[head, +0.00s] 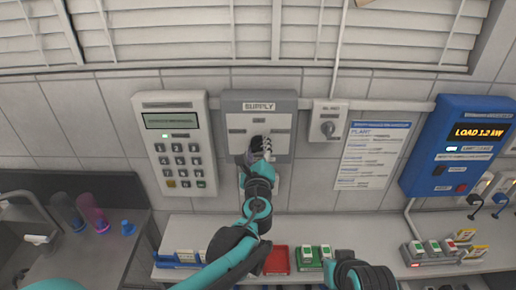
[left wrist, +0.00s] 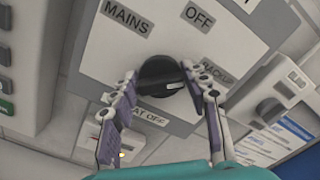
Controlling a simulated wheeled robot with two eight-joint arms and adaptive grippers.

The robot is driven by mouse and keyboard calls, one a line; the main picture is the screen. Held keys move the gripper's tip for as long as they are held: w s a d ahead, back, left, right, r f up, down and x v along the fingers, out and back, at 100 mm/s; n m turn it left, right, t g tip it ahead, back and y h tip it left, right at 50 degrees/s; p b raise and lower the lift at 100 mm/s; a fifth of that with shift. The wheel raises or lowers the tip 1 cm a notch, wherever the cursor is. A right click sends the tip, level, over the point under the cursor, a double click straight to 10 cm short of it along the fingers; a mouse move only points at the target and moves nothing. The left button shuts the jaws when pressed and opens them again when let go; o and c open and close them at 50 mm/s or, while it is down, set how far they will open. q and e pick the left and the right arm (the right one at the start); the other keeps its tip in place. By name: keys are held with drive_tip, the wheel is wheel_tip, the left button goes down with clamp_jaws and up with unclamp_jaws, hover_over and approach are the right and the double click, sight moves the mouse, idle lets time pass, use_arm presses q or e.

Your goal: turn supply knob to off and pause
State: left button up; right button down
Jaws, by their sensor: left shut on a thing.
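The supply panel (head: 233,103) is a grey box with a pale face on the wall, marked SUPPLY. In the left wrist view, its face (left wrist: 90,58) bears the labels MAINS, OFF and BACK-UP around a round black supply knob (left wrist: 160,75). A white mark on the knob points right, towards the BACK-UP label. My left gripper (head: 264,146) is at the panel and hides the knob in the head view. In the left wrist view, its fingers (left wrist: 168,96) are shut on the knob, one on each side.
A keypad unit (head: 178,140) is left of the panel. A smaller box with a knob (head: 328,120), a printed sheet (head: 370,155) and a blue load display (head: 460,145) are to the right. A shelf (head: 340,232) with trays and small switch blocks runs below.

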use_arm(q)
drive_tip(key=n, duration=0.4)
drive_tip(key=shift+n, duration=0.3)
drive_tip(key=shift+a+f+n+b, duration=0.15)
drive_tip(key=shift+n+b, duration=0.2)
drive_tip(key=shift+n, duration=1.95)
drive_tip(key=o, duration=1.2)
drive_tip(key=shift+c, duration=0.2)
drive_tip(key=s, duration=1.2)
